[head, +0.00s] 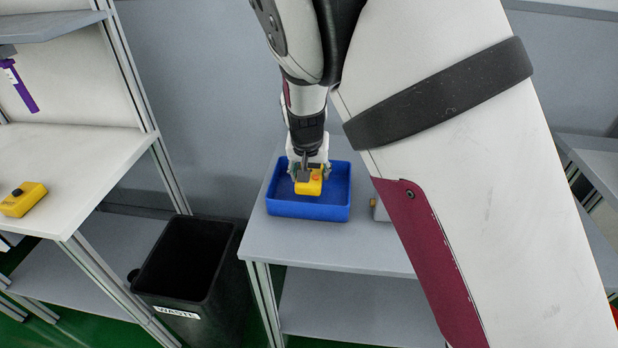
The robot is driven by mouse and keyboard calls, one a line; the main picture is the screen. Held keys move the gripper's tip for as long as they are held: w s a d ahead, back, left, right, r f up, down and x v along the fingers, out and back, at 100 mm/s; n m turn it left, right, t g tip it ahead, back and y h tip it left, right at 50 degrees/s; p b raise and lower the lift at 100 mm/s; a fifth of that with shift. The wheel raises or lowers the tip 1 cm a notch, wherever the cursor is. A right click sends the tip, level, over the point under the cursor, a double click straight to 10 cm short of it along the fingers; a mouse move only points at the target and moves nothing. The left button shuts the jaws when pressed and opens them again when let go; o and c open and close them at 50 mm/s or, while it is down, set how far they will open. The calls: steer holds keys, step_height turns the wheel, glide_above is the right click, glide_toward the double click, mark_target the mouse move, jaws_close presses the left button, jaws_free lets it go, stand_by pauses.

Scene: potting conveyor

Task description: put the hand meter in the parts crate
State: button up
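The blue parts crate (308,211) is on the grey table in the middle of the head view. My gripper (309,174) points down over it. A yellow block-shaped thing with a grey part and a small orange-red spot, which I take to be the hand meter (309,187), sits between the fingers. The fingers appear closed on its sides. It is within the crate's outline in the picture; I cannot tell whether its underside touches the crate floor.
A yellow box with a black knob (24,199) lies on the white bench at left. A purple tool (20,88) hangs above it. A black waste bin (188,265) stands between bench and table. A grey object (380,210) beside the crate is mostly hidden by my arm.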

steer(key=shift+f, duration=2.3)
steer(key=shift+f+b, duration=0.2)
steer(key=shift+b, duration=0.1)
steer(key=o, duration=1.3)
steer(key=shift+d, duration=0.1)
steer(key=shift+r, duration=0.1)
